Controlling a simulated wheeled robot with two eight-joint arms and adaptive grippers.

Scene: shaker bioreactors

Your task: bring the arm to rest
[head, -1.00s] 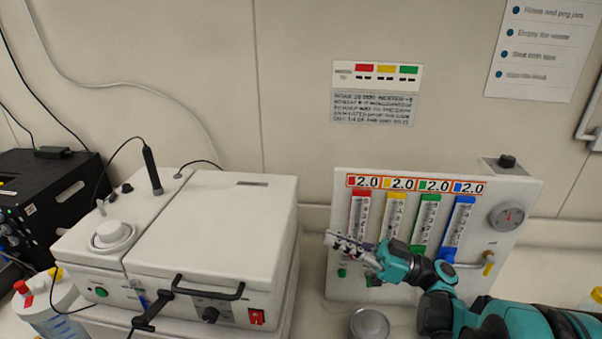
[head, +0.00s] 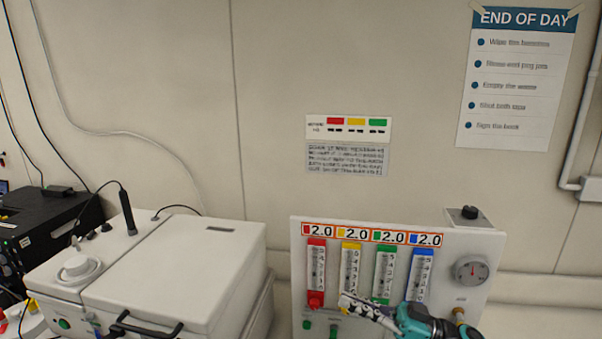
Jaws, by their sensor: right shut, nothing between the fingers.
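My right gripper (head: 352,305) is shut and empty in the head view. It comes in from the lower right on a teal and dark arm (head: 425,322). It is in front of the lower part of the white flow-meter panel (head: 472,300). The fingertips overlap the bottom of the yellow flow tube (head: 350,268) in the picture; I cannot tell whether they touch the panel. The red (head: 316,265), green (head: 384,270) and blue (head: 420,272) tubes stand beside it. Most of my right arm is below the frame. My left gripper is not in view.
A white lidded shaker bioreactor (head: 180,265) with a black handle stands left of the panel. A black box (head: 45,225) with cables is at the far left. An END OF DAY poster (head: 518,75) hangs on the wall.

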